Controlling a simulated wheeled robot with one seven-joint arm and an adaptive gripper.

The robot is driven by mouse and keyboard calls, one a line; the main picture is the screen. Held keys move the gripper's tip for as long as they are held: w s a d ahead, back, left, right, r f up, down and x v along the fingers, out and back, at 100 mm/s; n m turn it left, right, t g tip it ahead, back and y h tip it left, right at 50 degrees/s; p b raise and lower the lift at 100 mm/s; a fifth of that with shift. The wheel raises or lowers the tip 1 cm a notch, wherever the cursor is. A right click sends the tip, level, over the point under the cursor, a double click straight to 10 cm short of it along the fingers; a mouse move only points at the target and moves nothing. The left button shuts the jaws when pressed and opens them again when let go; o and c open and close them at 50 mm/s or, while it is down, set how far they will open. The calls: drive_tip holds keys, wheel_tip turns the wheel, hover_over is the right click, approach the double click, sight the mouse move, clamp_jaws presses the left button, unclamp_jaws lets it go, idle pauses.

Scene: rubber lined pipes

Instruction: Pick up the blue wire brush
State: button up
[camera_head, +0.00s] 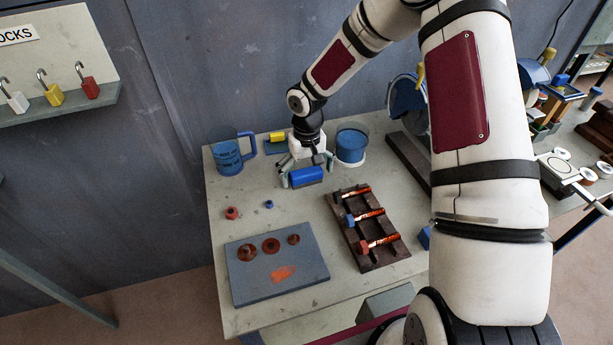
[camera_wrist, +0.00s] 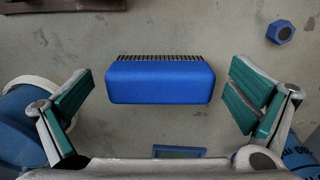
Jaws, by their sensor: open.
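The blue wire brush (camera_wrist: 160,82) lies on the table between the fingers of my gripper (camera_wrist: 160,105) in the wrist view. It is a blue block with a row of dark bristles along its upper edge. My gripper is open, with a green-padded finger on each side and a gap between each pad and the brush. In the head view the brush (camera_head: 306,176) shows at the far part of the table, with my gripper (camera_head: 303,174) just over and around it. I cannot tell the exact height of the fingertips above the table.
A blue mug (camera_head: 227,158) stands left and a blue-filled container (camera_head: 351,146) right of my gripper. A yellow block (camera_head: 277,136) lies behind. A red nut (camera_head: 232,213) and blue nut (camera_head: 269,204) are in front. A dark rack (camera_head: 353,237) and grey board (camera_head: 245,288) lie nearer.

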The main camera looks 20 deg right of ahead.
sight(307, 173)
drive_tip(key=shift+f, duration=0.6)
drive_tip(key=c, duration=1.2)
drive_tip(key=shift+c, duration=0.2)
wheel_tip(307, 173, up, 10)
drive_tip(key=shift+r+b, duration=0.1)
drive_tip(key=shift+b, duration=0.3)
drive_tip(key=o, duration=0.7)
drive_tip(key=shift+c, duration=0.2)
drive_tip(key=c, duration=0.5)
drive_tip(key=shift+o, duration=0.2)
